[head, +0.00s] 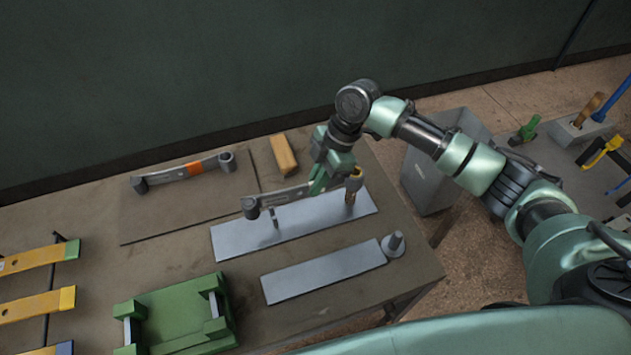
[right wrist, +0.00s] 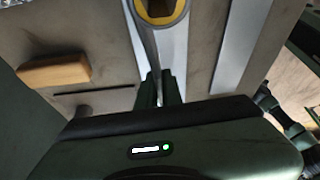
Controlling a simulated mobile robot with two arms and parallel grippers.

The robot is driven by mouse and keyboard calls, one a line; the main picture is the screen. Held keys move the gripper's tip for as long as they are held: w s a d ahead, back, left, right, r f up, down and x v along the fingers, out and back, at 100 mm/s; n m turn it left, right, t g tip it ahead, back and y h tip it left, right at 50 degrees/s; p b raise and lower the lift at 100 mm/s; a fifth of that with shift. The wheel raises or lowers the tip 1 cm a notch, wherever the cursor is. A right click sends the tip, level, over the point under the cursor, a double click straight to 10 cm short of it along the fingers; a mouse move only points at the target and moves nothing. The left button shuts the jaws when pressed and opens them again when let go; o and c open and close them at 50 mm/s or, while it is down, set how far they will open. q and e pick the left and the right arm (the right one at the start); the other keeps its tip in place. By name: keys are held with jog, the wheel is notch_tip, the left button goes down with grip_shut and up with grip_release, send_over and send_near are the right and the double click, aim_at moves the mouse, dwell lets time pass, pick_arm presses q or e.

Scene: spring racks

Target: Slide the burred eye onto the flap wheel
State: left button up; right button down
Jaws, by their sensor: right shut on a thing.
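My right gripper (head: 318,186) is shut on a grey spring leaf (head: 288,196) and holds it above a light metal plate (head: 300,226). The leaf has a dark eye (head: 250,207) at its left end and a yellow-marked eye (head: 354,181) at its right end. In the right wrist view this yellow-rimmed eye (right wrist: 160,9) lies beyond the fingers (right wrist: 160,88). A short brownish upright piece (head: 350,198), possibly the flap wheel, shows just below the yellow-marked eye; I cannot tell whether they touch. A small grey upright (head: 274,217) also stands on the plate. My left gripper is out of view.
A wooden block (head: 284,155), a second plate (head: 322,270), a grey post on a round base (head: 396,244) and a green fixture (head: 175,315) are on the table. A grey bin (head: 425,178) stands beyond its right edge.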

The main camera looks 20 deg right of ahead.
jog(key=shift+r+p, duration=0.2)
jog(key=shift+p, duration=0.1)
dwell(0.4)
jog(key=shift+f+b, duration=2.1)
jog(key=shift+f, duration=1.8)
jog(key=c, duration=1.6)
grip_release()
jog(key=shift+o, duration=0.5)
jog(key=shift+s+f, duration=0.1)
jog(key=shift+f, duration=0.05)
jog(key=b+v, duration=0.1)
jog(key=v, duration=0.6)
jog(key=shift+b, duration=0.3)
jog(key=shift+d+r, duration=0.15)
jog(key=shift+r, duration=0.4)
